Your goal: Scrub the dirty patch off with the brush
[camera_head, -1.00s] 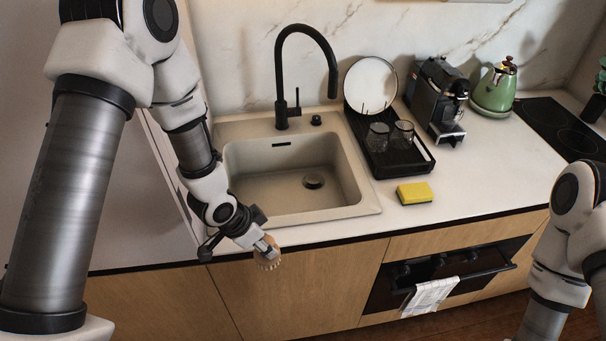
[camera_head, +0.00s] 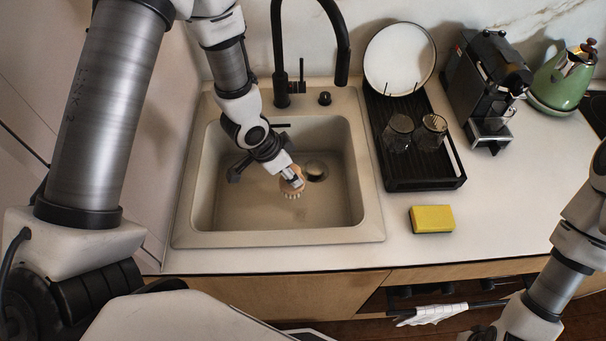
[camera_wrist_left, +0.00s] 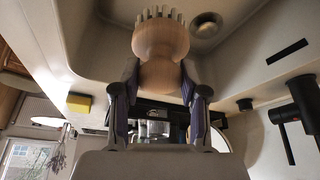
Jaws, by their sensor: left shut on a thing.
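My left gripper (camera_head: 289,174) is inside the sink (camera_head: 205,238), shut on a round wooden brush (camera_head: 292,187). The brush's pale bristles point down towards the sink floor in the head view; I cannot tell whether they touch it. In the left wrist view the brush (camera_wrist_left: 160,50) sits between the two fingers of the left gripper (camera_wrist_left: 160,88), bristles away from the palm. A faint brownish patch (camera_head: 303,213) seems to show on the sink floor just below the brush. My right arm is at the right edge; its gripper is not clearly seen.
The drain (camera_head: 316,170) lies beside the brush. A black faucet (camera_head: 279,60) stands behind the sink. To the right are a yellow sponge (camera_head: 432,219), a black rack (camera_head: 425,172) with glasses and a plate (camera_head: 399,57), a coffee machine (camera_head: 487,85) and a green kettle (camera_head: 563,80).

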